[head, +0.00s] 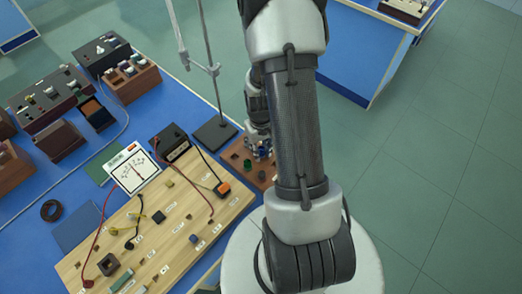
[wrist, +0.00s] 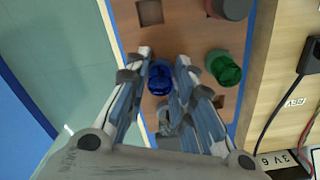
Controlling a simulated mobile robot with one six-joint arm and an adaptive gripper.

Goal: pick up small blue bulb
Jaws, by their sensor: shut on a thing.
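The small blue bulb (wrist: 160,77) is between the two fingers of my gripper (wrist: 163,65) in the wrist view, and the fingers are closed against its sides. It is over the brown wooden holder block (wrist: 183,22); I cannot tell whether its base is clear of the block. In the head view my gripper (head: 260,152) is at the holder block (head: 236,158), mostly hidden behind my arm, with a bit of blue showing there.
A green bulb (wrist: 224,68) sits close to the right of my fingers, and a reddish bulb (wrist: 230,8) is beyond it. A wooden circuit board (head: 150,225) with wires and a meter (head: 133,168) lies left. A stand (head: 214,134) rises close behind the holder.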

